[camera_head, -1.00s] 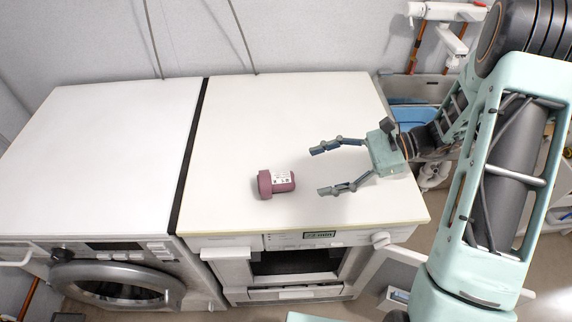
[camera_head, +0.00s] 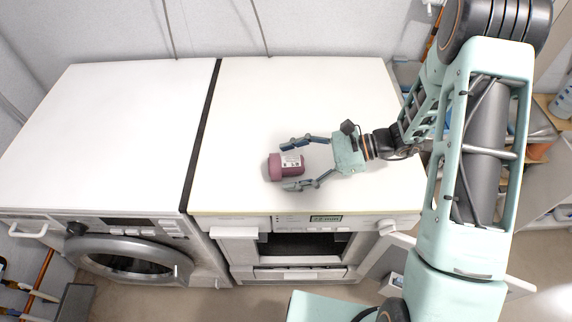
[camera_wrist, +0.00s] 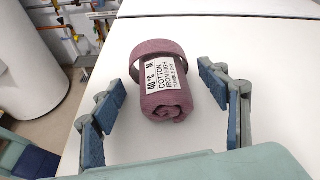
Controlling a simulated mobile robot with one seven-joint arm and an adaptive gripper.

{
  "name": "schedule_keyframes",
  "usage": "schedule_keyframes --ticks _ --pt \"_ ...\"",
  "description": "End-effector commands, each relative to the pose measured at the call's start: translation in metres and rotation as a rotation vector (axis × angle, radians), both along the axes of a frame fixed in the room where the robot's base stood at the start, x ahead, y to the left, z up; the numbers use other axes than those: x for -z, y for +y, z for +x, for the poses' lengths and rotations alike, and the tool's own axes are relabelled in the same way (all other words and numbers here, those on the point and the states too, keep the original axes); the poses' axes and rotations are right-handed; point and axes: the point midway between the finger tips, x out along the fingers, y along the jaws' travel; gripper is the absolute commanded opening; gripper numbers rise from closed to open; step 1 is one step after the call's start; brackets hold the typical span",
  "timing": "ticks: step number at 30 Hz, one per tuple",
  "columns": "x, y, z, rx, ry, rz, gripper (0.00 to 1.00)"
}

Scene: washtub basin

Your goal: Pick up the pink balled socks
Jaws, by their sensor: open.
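The pink balled socks (camera_head: 287,165) lie on the white top of the right-hand machine, near its front edge. They are a rolled mauve-pink bundle with a white printed label, and they also show in the wrist view (camera_wrist: 166,88). My gripper (camera_head: 290,166) is open, with one finger on each side of the socks. In the wrist view the socks lie between the two blue-padded fingers (camera_wrist: 163,113), with a visible gap on both sides. The fingers do not appear to touch the socks.
The machine top (camera_head: 310,95) is otherwise clear. A second white top (camera_head: 125,120) lies to the left, past a dark gap (camera_head: 203,130). A wall stands behind. In the wrist view, a white cylinder (camera_wrist: 30,65) and the floor lie past the edge at left.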

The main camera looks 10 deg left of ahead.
Motion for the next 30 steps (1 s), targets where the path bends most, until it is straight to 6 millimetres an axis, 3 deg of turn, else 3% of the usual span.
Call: schedule_keyframes --ticks 2,15,23,30 --pt "0.000 0.000 0.000 0.000 0.000 0.000 0.68" --pt "0.000 0.000 0.000 0.000 0.000 0.001 0.24" --pt "-0.002 0.000 0.000 -0.001 -0.001 0.001 0.23" --pt "-0.019 0.000 0.000 0.000 -0.003 0.002 0.23"
